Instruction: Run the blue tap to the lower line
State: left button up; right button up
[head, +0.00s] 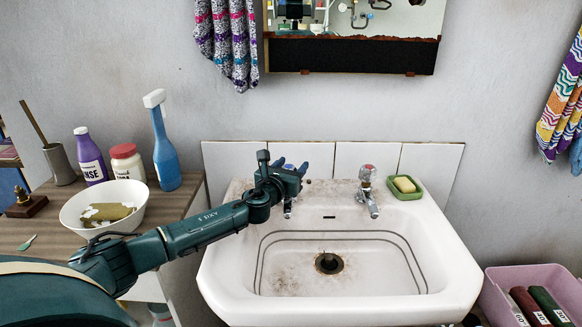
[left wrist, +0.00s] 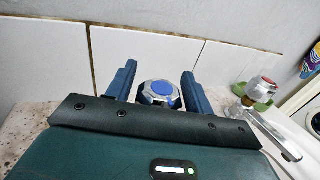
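The blue tap stands at the back left of the washbasin (head: 215,280). In the left wrist view its blue-capped chrome knob (left wrist: 160,92) sits between the two fingers of my left gripper (left wrist: 160,72), with a narrow gap on each side. In the head view my left gripper (head: 291,164) hides most of this tap; part of its spout (head: 287,210) shows below. The gripper is open. Two dark lines, one inside the other, run around the basin wall. No water shows in the basin; the drain hole (head: 329,263) is uncovered. My right gripper is out of view.
The red-capped tap (head: 368,190) stands to the right, also in the left wrist view (left wrist: 262,90). A green soap dish (head: 405,188) is beside it. A white bowl (head: 75,213) and several bottles stand on the left table. A pink bin (head: 545,270) is at lower right.

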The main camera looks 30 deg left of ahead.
pick_arm(q)
jog(key=c, duration=0.7)
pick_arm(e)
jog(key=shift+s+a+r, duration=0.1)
